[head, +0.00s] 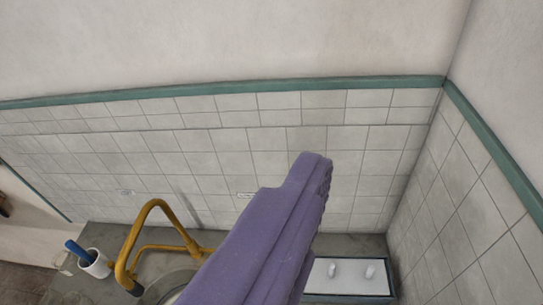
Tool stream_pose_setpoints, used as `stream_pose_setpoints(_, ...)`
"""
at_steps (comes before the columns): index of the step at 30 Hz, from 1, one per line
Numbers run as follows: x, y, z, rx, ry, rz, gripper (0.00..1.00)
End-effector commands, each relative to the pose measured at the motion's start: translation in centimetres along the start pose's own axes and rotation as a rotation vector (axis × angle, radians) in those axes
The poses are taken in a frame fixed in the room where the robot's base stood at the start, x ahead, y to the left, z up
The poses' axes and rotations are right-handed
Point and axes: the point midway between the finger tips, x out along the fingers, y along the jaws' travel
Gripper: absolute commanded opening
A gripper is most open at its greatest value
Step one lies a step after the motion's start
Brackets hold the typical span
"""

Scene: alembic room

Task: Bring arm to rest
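My gripper (316,172) is the long purple form that rises from the bottom edge to the middle of the head view. It points up toward the tiled wall and appears in front of the counter. I see its ridged tip at the upper right end. No clear gap between fingers shows from this angle, so I cannot tell whether it is open or shut. Nothing is visible at its tip.
A grey counter (222,238) runs along the tiled wall (235,160). On it are a bent yellow pipe (151,212) by a round basin, a white cup (96,264) with a blue-handled item (76,248), and a dark-framed white tray (350,284) with two small white pieces. A wall corner is at right.

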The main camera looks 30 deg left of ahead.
Motion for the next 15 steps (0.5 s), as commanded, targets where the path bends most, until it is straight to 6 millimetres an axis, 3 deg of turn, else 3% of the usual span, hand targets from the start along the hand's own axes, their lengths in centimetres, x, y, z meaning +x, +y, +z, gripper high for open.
stream_pose_setpoints(10,-0.1,0.1,0.2,-0.013,0.004,0.004,0.97)
stream_pose_setpoints(15,0.7,0.1,3.8,-0.011,0.004,0.004,0.97)
